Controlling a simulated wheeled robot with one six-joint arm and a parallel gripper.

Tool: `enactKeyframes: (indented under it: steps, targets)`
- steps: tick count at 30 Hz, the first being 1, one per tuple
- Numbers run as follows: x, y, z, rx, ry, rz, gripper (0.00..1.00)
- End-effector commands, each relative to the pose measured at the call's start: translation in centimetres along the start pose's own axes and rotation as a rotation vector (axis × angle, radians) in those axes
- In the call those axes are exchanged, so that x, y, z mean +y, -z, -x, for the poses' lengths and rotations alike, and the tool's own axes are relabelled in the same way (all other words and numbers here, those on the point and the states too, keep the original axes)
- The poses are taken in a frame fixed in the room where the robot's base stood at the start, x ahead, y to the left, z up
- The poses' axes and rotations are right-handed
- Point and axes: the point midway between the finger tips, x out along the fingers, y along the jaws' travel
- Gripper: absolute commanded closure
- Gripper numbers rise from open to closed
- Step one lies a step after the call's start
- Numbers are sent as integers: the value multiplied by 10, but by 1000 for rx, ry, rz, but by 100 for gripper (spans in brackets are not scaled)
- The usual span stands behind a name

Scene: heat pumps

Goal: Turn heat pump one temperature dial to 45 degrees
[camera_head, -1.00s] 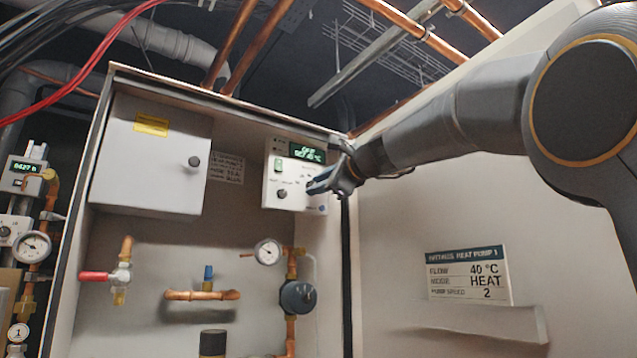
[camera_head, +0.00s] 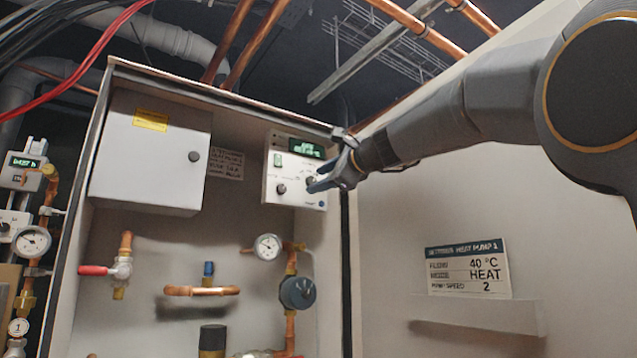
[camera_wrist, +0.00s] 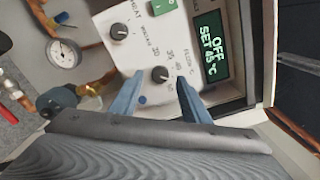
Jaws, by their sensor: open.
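The heat pump control panel (camera_head: 270,170) hangs inside the cabinet. Its green-lit display (camera_wrist: 211,45) reads OFF and SET 45°C in the wrist view; it also shows in the head view (camera_head: 306,149). The dark round temperature dial (camera_wrist: 160,74) has a printed number scale around it. My gripper (camera_wrist: 160,84) is open, with one blue finger on either side of this dial; I cannot tell whether they touch it. In the head view my gripper (camera_head: 318,185) is at the panel's right part and partly hides the dial.
A second knob (camera_wrist: 119,32), by the word HEAT, and a green switch (camera_wrist: 161,6) are close by on the panel. A pressure gauge (camera_head: 268,247) and copper pipes sit below. A sign (camera_head: 468,268) on the right reads flow 40 °C, mode HEAT.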

Motion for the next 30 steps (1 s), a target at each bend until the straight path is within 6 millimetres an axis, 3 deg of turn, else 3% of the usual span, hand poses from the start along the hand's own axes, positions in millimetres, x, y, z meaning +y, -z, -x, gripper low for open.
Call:
enactKeyframes:
  steps: [6, 12, 30]
  targets:
    - [1, 2, 37, 1, 3, 3, 57]
    - [1, 2, 60, 1, 1, 0, 57]
    - [0, 0, 66, 0, 0, 0, 57]
